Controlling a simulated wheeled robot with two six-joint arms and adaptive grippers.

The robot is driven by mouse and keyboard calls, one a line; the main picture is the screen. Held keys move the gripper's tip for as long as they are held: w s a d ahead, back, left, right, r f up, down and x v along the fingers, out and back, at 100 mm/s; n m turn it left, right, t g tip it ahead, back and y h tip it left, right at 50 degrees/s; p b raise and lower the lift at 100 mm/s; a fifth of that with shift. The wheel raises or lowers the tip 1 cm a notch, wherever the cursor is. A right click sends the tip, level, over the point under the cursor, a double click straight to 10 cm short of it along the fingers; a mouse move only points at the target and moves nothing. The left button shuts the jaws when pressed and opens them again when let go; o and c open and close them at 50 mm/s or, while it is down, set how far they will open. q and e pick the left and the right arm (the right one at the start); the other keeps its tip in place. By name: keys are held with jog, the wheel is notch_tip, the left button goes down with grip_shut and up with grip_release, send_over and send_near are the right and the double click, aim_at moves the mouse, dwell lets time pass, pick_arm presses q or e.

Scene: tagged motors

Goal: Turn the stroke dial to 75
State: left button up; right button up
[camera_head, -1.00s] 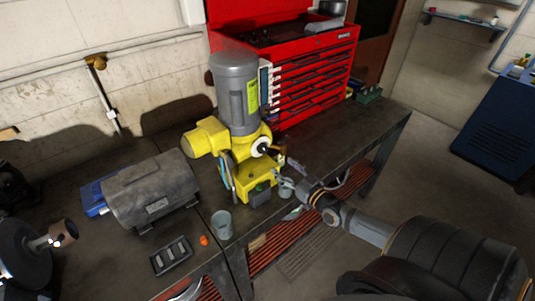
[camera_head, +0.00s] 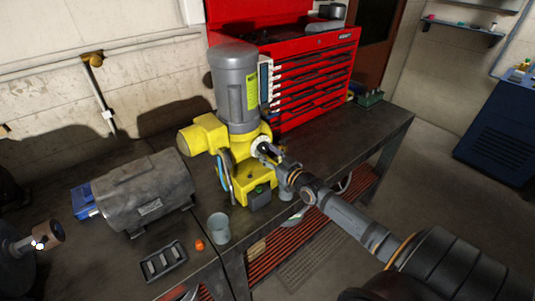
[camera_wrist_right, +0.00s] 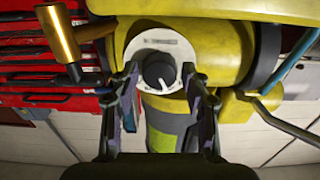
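The yellow machine (camera_head: 253,178) with a grey motor (camera_head: 236,88) on top stands on the workbench. Its stroke dial (camera_wrist_right: 160,70) is a black knob with a white pointer mark on a white round plate. The dial's scale is too small to read. My right gripper (camera_wrist_right: 160,80) is open in the right wrist view, with one finger on each side of the knob and gaps showing between. In the head view my right gripper (camera_head: 268,153) is at the machine's front and partly hides the dial.
A grey motor (camera_head: 145,192) lies left of the machine. A grey cup (camera_head: 218,228), an orange object (camera_head: 199,245) and a black tray (camera_head: 163,261) are near the front edge. A red tool chest (camera_head: 315,75) stands behind.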

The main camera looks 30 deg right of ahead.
jog(key=c, duration=0.7)
jog(key=shift+c, duration=0.2)
jog(key=shift+m, duration=0.3)
jog(key=m, duration=0.4)
jog(key=shift+m, duration=2.5)
jog(key=o, duration=1.2)
